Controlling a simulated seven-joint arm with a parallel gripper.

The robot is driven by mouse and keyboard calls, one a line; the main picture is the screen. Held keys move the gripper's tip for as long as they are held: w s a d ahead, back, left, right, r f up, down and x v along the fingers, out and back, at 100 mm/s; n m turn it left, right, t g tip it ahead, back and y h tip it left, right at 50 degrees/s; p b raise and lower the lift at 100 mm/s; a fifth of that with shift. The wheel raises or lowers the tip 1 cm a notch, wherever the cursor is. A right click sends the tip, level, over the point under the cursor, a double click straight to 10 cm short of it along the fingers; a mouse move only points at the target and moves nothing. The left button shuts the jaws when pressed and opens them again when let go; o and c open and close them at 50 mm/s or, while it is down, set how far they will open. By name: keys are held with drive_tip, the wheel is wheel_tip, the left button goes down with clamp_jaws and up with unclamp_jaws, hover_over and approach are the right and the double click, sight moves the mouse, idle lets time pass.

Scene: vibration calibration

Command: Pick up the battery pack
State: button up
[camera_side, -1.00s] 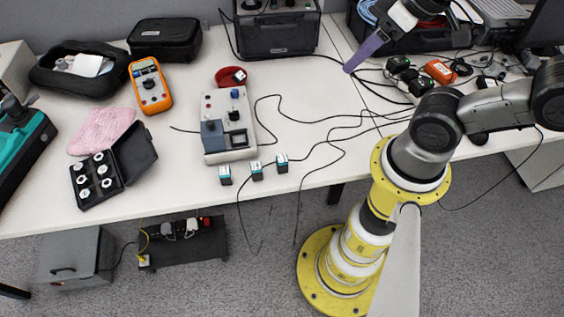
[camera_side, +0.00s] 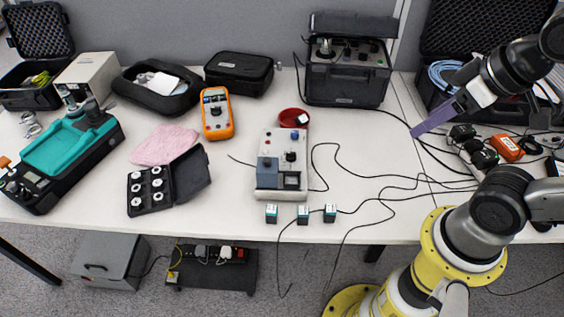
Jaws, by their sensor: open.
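My gripper (camera_side: 414,132), with long purple fingers, hangs above the right part of the white table and points down to the left. It holds nothing that I can see. The fingers overlap from this side, so the gap between them is hidden. I cannot tell for sure which thing is the battery pack. Several small black blocks with teal and white tops (camera_side: 303,214) stand at the table's front edge, well left of my gripper. An orange box (camera_side: 506,148) and several dark round-topped pieces (camera_side: 472,146) lie right of the fingertips.
A grey device with knobs (camera_side: 283,170) stands mid-table, a red bowl (camera_side: 293,118) behind it. Thin black cables (camera_side: 375,178) cross the table between it and my gripper. A black case (camera_side: 347,75) stands at the back. An orange multimeter (camera_side: 216,113) is further left.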

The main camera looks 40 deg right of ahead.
idle(0.4)
drive_tip(key=m+g, duration=0.6)
drive_tip(key=m, duration=0.3)
hover_over(331, 208)
wheel_tip(331, 208, down, 19)
drive_tip(key=f, duration=0.8)
drive_tip(key=shift+s+a, duration=0.1)
drive_tip(key=shift+a, duration=0.1)
drive_tip(key=shift+d+f, duration=0.2)
drive_tip(key=shift+f, duration=2.5)
